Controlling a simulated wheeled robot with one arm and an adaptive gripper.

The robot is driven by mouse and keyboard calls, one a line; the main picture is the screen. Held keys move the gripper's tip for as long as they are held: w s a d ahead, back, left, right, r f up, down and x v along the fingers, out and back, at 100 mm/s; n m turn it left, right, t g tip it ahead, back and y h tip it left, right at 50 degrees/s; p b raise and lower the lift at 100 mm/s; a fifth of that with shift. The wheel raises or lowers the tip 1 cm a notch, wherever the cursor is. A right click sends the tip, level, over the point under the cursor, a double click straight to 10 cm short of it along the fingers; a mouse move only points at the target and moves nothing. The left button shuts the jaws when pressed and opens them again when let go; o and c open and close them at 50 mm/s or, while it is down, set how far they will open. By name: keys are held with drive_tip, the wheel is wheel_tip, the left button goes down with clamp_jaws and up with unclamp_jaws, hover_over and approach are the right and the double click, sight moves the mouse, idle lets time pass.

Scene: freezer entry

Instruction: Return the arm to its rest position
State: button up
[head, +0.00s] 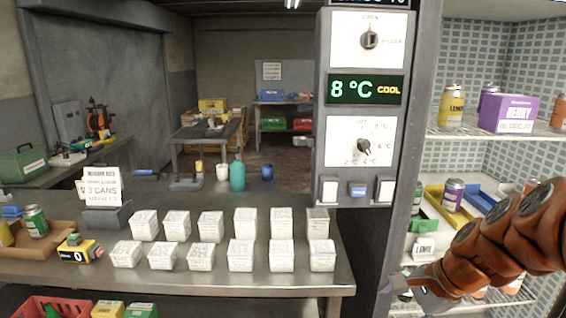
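My orange arm (510,235) reaches in from the right edge, in front of the open freezer shelves. My gripper (412,288) is at its lower left end, low in the head view, beside the control panel post and near the table's right end. The gripper is small and partly dark against the background, so I cannot tell whether its fingers are open or shut. I see nothing clearly held in it.
The control panel (364,110) reads 8 °C COOL. Freezer shelves hold a yellow can (451,105), a purple box (509,114) and a purple can (453,195). White tubs (240,255) stand in two rows on the table (200,277). A sign (101,186) stands at left.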

drive_tip(key=s+a+f+n+g+h, duration=0.2)
drive_tip(key=s+n, duration=0.5)
drive_tip(key=s, duration=0.3)
drive_tip(key=s+a+f+n+g+h, duration=0.2)
drive_tip(key=s+f+n+g, duration=0.1)
drive_tip(key=s+n, duration=0.5)
drive_tip(key=s, duration=0.3)
drive_tip(key=shift+s+f+h, duration=0.25)
drive_tip(key=shift+f+h, duration=0.05)
